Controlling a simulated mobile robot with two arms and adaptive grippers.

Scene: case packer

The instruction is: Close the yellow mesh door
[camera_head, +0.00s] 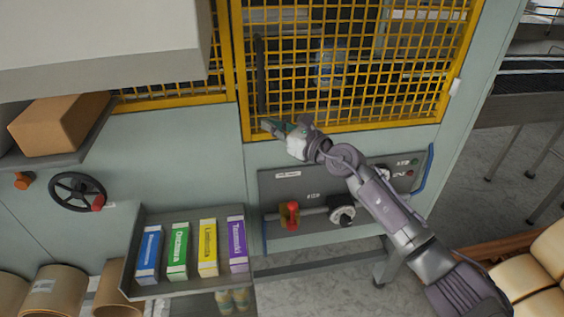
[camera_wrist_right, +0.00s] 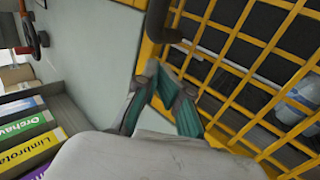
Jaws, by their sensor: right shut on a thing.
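The yellow mesh door (camera_head: 345,131) fills the upper middle of the head view, in the front of a pale green machine. It also shows at the right of the wrist view (camera_wrist_right: 250,87). A dark vertical handle (camera_head: 261,75) runs along its left side. My right gripper (camera_head: 272,128) is at the door's lower left corner, by the handle's lower end. In the wrist view its teal-padded fingers (camera_wrist_right: 160,72) are close together at the yellow frame. The exact grip point is partly hidden. I cannot tell whether the door sits flush. My left gripper is not in view.
A control panel (camera_head: 275,188) with a red knob (camera_head: 292,211) and a blue rail (camera_head: 424,172) is below the door. A shelf of coloured cartons (camera_head: 208,247), a handwheel (camera_head: 78,191) and a brown box (camera_head: 60,123) are at left. Packed goods (camera_head: 535,275) stand at lower right.

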